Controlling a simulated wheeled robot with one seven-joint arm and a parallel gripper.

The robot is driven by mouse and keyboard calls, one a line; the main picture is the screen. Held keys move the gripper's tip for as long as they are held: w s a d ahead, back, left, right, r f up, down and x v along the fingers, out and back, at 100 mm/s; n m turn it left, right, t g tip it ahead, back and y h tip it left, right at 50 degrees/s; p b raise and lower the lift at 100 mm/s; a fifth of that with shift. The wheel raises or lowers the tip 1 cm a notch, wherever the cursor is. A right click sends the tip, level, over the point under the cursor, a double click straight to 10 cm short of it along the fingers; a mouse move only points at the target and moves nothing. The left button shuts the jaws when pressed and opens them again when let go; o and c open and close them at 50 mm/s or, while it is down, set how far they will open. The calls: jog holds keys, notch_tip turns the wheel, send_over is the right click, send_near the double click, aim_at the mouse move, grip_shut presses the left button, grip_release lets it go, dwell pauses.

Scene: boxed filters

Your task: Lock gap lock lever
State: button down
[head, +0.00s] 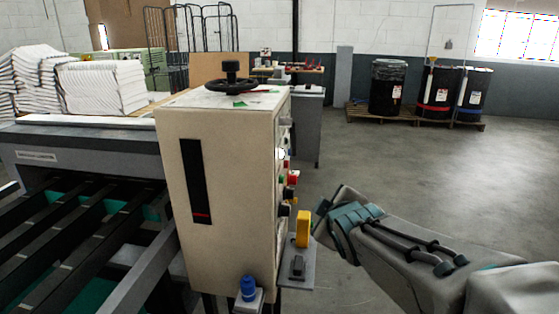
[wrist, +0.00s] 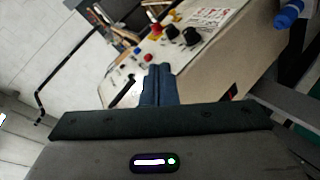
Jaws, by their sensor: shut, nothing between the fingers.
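The beige machine cabinet (head: 222,195) stands at the centre of the head view, with colored buttons and knobs along its right-hand face. I cannot tell for sure which part is the gap lock lever. A dark, thin, lever-like shape (wrist: 126,95) shows on the pale panel in the wrist view, left of my fingertips. My gripper (wrist: 157,72) is shut and empty, its blue-grey fingers together in front of the panel. In the head view my gripper (head: 322,212) is right of the cabinet, near a yellow part (head: 303,229); contact cannot be told.
A black handwheel (head: 231,84) sits on the cabinet top. A blue plug-like part (head: 248,288) is low at its front. A slatted machine bed with paper stacks (head: 100,85) is at left. Black drums (head: 388,86) stand on pallets at the back right. Floor (head: 400,160) between is clear.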

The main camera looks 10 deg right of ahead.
jog(key=w+a+r+n+t+y+b, duration=0.2)
jog(key=w+a+r+n+t+y, duration=0.1)
jog(key=n, duration=0.7)
notch_tip(320, 180, up, 2)
jog(key=w+t+y, duration=0.1)
jog(key=w+t, duration=0.1)
jog(key=shift+w+a+y, duration=0.3)
jog(key=shift+a+y, duration=0.05)
jog(key=shift+y, duration=0.05)
jog(key=p, duration=0.2)
send_near(294, 152)
jog(key=w+a+r, duration=0.2)
jog(key=w+a, duration=0.1)
jog(key=a, duration=0.2)
jog(key=shift+w+d+p, duration=0.65)
jog(key=shift+w+d, duration=0.05)
jog(key=shift+w, duration=0.3)
jog(key=shift+w+d, duration=0.45)
jog(key=shift+w, duration=0.2)
jog(key=shift+f, duration=0.1)
jog(key=shift+f+n, duration=0.15)
jog(key=shift+n, duration=0.15)
